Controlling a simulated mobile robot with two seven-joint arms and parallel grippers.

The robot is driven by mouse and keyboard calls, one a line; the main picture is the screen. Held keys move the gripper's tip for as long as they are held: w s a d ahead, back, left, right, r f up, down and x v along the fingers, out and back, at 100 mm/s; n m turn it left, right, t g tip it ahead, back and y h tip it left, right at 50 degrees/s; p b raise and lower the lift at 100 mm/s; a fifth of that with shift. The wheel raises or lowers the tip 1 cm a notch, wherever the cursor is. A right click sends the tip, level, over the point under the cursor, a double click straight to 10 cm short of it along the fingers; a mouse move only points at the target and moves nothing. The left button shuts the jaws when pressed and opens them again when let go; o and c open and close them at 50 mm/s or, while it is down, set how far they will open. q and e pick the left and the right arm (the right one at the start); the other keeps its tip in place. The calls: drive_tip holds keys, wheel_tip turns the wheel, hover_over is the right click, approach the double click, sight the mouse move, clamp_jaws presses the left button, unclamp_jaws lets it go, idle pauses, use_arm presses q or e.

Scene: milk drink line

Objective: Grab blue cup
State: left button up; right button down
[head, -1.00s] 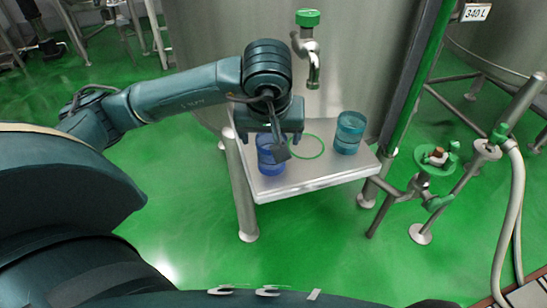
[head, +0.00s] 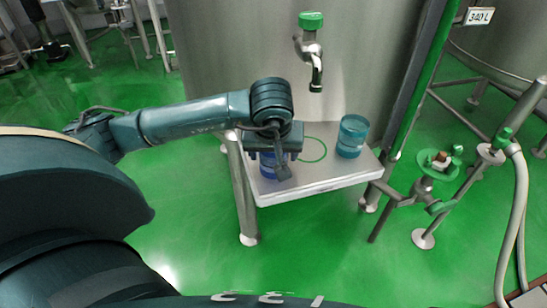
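The blue cup (head: 267,171) stands upright at the left part of a small metal table (head: 318,183) under a tap. My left gripper (head: 270,160) comes down over the cup from above, its fingers at the cup's upper part. The gripper and wrist hide the cup's rim and much of its upper body. I cannot tell whether the fingers touch the cup or have closed on it. My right gripper is not in view.
A teal cup (head: 352,137) stands at the table's right. A green ring (head: 313,150) marks the tabletop between the cups. A tap with a green knob (head: 311,22) hangs above it on a steel tank (head: 240,50). Pipes and a valve (head: 437,161) stand at the right.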

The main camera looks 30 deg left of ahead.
use_arm(q)
drive_tip(key=c, duration=0.8)
drive_tip(key=shift+r, duration=0.1)
